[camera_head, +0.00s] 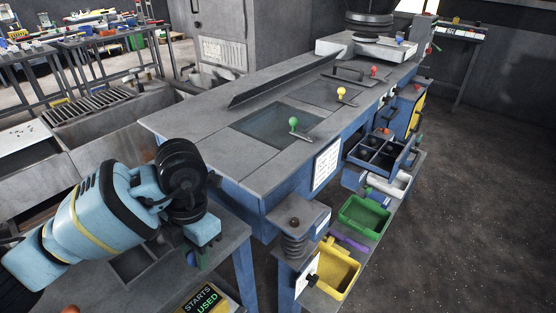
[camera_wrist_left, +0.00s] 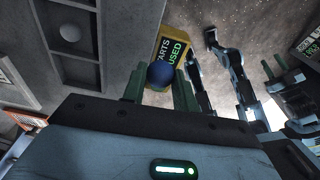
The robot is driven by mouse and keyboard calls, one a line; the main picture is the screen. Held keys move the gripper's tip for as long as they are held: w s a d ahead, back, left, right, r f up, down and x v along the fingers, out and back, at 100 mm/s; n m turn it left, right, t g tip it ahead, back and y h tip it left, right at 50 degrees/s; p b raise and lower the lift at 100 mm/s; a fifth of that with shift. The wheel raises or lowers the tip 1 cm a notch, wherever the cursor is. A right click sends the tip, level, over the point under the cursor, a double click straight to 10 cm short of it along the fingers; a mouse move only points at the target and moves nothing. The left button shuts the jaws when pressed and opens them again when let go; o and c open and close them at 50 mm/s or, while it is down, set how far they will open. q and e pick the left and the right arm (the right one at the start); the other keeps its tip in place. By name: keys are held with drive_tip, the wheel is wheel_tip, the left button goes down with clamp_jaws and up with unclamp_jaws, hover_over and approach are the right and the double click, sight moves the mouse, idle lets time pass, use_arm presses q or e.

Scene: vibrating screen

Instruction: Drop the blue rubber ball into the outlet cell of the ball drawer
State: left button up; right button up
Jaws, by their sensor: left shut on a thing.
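My left gripper (camera_head: 197,259) is at the lower left of the head view, above the grey near table. It is shut on the blue rubber ball (camera_wrist_left: 161,75), which sits between its green fingertips in the left wrist view; the ball is partly visible in the head view (camera_head: 190,259). A blue drawer with several cells (camera_head: 397,164) sticks out from the screen's side, with dark balls inside; I take it as the ball drawer. I cannot tell which cell is the outlet. My right gripper appears at the right of the left wrist view (camera_wrist_left: 273,67), its opening unclear.
The near table has a sunken tray (camera_head: 112,268); a grey-blue ball (camera_wrist_left: 70,38) lies in a recess in the left wrist view. A yellow box (camera_wrist_left: 173,47) stands near my left gripper. Green (camera_head: 363,216) and yellow (camera_head: 337,272) bins line the screen's side. Floor is clear at right.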

use_arm(q)
drive_tip(key=m, duration=0.1)
drive_tip(key=a+m, duration=0.1)
drive_tip(key=m, duration=0.1)
drive_tip(key=shift+s+a+m, duration=0.1)
drive_tip(key=shift+s+m, duration=0.2)
drive_tip(key=s+a+m+t, duration=0.1)
drive_tip(key=s+m, duration=0.3)
drive_tip(key=m, duration=0.8)
drive_tip(key=s+a+m+t, duration=0.1)
drive_tip(key=s+a+m, duration=0.2)
drive_tip(key=m, duration=1)
drive_tip(key=shift+s+a+t+h, duration=0.3)
drive_tip(key=shift+s+a+h, duration=0.1)
drive_tip(key=shift+a, duration=0.45)
drive_tip(key=shift+d+f, duration=0.1)
drive_tip(key=shift+d, duration=0.05)
